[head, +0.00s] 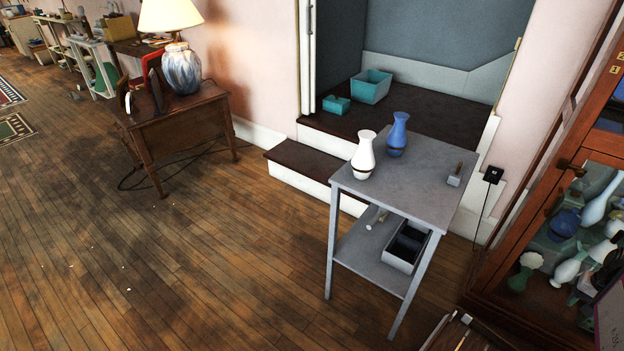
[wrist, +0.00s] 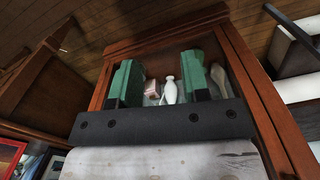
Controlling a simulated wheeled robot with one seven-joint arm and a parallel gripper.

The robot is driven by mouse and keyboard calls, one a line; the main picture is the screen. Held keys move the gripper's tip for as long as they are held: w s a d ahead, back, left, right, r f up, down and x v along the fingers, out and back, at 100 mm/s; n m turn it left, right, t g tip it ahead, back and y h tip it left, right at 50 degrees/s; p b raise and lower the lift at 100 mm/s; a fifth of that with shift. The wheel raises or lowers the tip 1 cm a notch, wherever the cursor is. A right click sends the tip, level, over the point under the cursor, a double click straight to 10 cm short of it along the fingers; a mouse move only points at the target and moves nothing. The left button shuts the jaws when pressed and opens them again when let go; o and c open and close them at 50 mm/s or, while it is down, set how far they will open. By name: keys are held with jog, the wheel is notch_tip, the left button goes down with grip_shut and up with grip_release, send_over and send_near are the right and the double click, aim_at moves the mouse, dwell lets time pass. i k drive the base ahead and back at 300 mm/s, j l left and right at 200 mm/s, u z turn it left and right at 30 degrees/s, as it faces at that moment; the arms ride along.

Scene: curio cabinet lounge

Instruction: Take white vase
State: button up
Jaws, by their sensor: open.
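Beyond the fingers is a wooden-framed cabinet (wrist: 285,115) with a small white vase-like piece (wrist: 170,92) and a pinkish block (wrist: 152,89). The vase on the table cannot be made out in the wrist view.
A blue vase (head: 398,135) stands right beside the white one. A glass-fronted cabinet (head: 545,270) of ornaments stands at right. A dark step (head: 300,171) lies behind the table. Open wooden floor (head: 190,270) spreads left.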

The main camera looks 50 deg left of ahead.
aim_at(363, 162)
jog(key=l+u, duration=0.15)
jog(key=u, duration=0.35)
jog(key=l+u, duration=0.15)
jog(key=u, duration=0.3)
jog(key=l+u, duration=0.15)
jog(key=u, duration=0.35)
jog(key=l+u, duration=0.15)
jog(key=u, duration=0.8)
